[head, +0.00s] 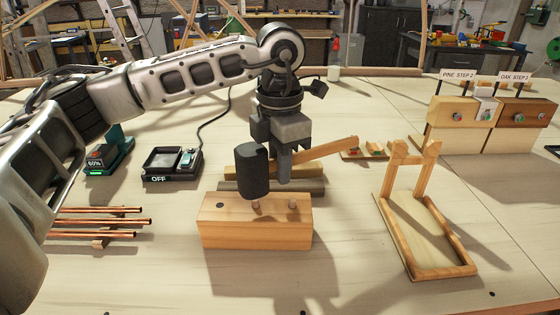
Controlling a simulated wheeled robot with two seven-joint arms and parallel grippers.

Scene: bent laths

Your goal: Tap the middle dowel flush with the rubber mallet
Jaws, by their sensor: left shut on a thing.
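My left gripper (284,170) points down and is shut on the wooden handle of the rubber mallet (252,172). The black mallet head hangs upright just left of the fingers, over the pale wooden block (256,232). The middle dowel (256,204) stands slightly proud of the block's top, right below the mallet head. Whether the head touches it is hard to tell. Another dowel (292,204) stands up to the right, and a dark round spot shows on the top at the left. The handle slants up to the right. My right gripper is out of view.
Laths (240,186) lie behind the block. A wooden frame stand (440,268) is to the right. Copper rods (110,222) lie at the left, near a black device marked OFF (170,165). Labelled wooden blocks (452,112) stand at the back right. The front of the table is clear.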

